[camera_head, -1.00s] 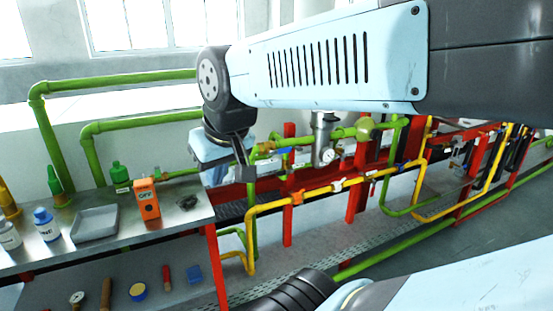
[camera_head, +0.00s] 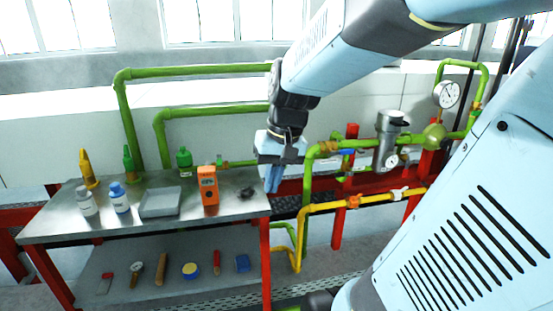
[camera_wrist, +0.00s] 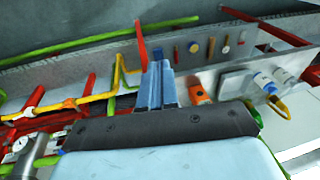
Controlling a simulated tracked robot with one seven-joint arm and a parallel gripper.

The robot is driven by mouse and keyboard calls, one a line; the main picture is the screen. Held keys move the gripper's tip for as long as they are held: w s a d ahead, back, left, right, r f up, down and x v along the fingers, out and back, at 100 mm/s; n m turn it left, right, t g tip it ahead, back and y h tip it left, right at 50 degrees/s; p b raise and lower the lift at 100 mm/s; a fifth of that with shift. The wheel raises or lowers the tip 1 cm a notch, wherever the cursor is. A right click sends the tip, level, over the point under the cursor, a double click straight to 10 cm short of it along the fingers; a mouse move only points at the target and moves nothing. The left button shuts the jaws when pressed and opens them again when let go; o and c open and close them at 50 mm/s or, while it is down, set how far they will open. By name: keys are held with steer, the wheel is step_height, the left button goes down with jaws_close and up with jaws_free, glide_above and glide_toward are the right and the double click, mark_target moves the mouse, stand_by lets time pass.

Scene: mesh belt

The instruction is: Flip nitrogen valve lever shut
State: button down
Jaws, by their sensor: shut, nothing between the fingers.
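My gripper (camera_head: 273,182) points down beside the right end of the bench, left of the pipework. Its blue fingers are together with nothing between them; they also show in the wrist view (camera_wrist: 158,72). A green pipe (camera_head: 312,190) runs right of the gripper and carries an orange valve body (camera_head: 327,147) and a small blue lever (camera_head: 348,152). The yellow pipe (camera_head: 325,206) below has an orange fitting (camera_head: 353,202) and a white fitting (camera_head: 398,194). No label shows which is the nitrogen valve. The gripper stands apart from these fittings.
A steel bench (camera_head: 100,232) holds bottles, a grey tray (camera_head: 160,203) and an orange meter (camera_head: 208,187); tools lie on the shelf below. A metal cylinder (camera_head: 390,135), a pressure gauge (camera_head: 447,94) and red posts (camera_head: 338,225) crowd the right. My arm covers part of the right side.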

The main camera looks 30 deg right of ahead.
steer(key=w+d+f+m+t+y, duration=0.2)
steer(key=w+d+f+m+y, duration=0.4)
steer(key=w+f+y, duration=0.2)
steer(key=w+d+f+m+t+y, duration=0.2)
steer(key=w+d+f+m+y, duration=0.3)
steer(key=w+f+y, duration=0.3)
steer(key=d+f+m+t+h, duration=0.3)
steer(key=d+m+t+h, duration=0.4)
steer(key=d+m+h, duration=0.1)
steer(key=s+d+f+m+t+h, duration=0.1)
steer(key=d+f+m+t+h, duration=0.3)
steer(key=d, duration=0.7)
steer(key=s+d+f+m+t+h, duration=0.1)
steer(key=d+f+m+t+h, duration=0.3)
steer(key=d+m+t+h, duration=0.5)
steer(key=d+m+h, duration=0.1)
steer(key=m+h, duration=0.2)
steer(key=m, duration=0.1)
steer(key=shift+d+m+t, duration=0.2)
steer(key=shift+m+t, duration=0.1)
steer(key=shift+m, duration=0.1)
